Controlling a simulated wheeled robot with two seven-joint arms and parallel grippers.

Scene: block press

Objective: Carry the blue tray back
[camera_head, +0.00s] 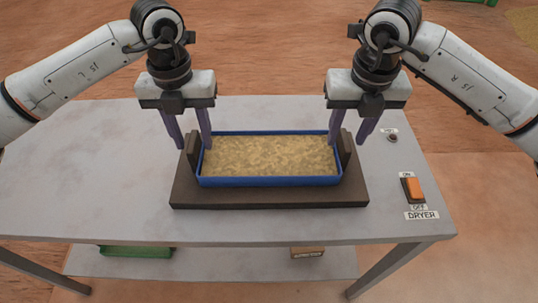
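The blue tray (270,181) is filled with a yellowish, crumbly material and sits level in a dark brown holder (268,197) on the grey table. The holder has an upright at each short end of the tray. My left gripper (194,146) is over the tray's left end, its fingers spread apart, one on either side of the left upright. My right gripper (346,143) is over the right end, its fingers also spread, around the right upright. Whether any fingertip touches the tray cannot be told.
A dryer switch (413,188) with an orange rocker and ON and OFF labels is at the table's right, below a small round button (392,138). A green tray (136,251) and a small brown box (307,252) lie on the lower shelf. The table's left side is clear.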

